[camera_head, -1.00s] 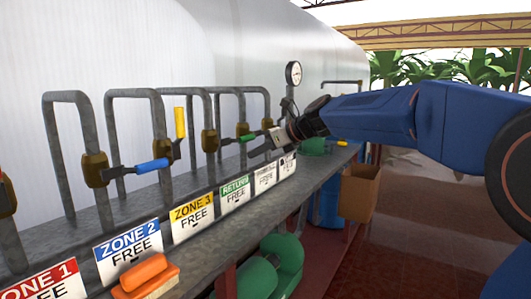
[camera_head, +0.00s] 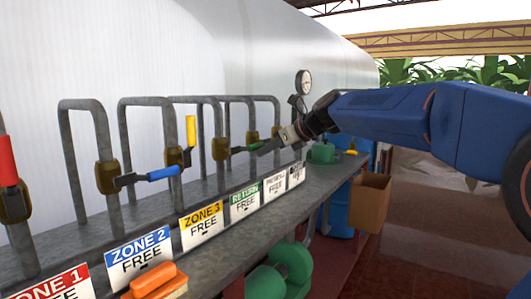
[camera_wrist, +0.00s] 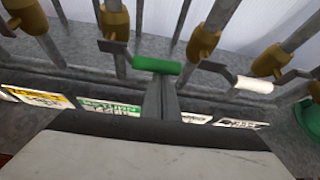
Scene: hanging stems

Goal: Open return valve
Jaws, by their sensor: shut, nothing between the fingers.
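The return valve has a green handle (camera_wrist: 157,65) on a dark lever, joined to a brass body (camera_wrist: 115,20) on a grey pipe. The handle sticks out sideways, across the pipe. It also shows in the head view (camera_head: 241,149), above the green RETURN / FREE label (camera_head: 245,200). My gripper (camera_wrist: 161,84) is shut and empty. Its fingertips are just below the green handle in the wrist view; I cannot tell whether they touch it. In the head view my gripper (camera_head: 266,147) reaches in from the right, beside the handle's outer end.
A white-handled valve (camera_wrist: 254,84) is close on the right in the wrist view. The yellow handle (camera_head: 191,130) and red handle (camera_head: 7,161) stand upright; the blue handle (camera_head: 163,173) lies sideways. An orange block (camera_head: 155,281) is at the front. A gauge (camera_head: 304,82) stands behind.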

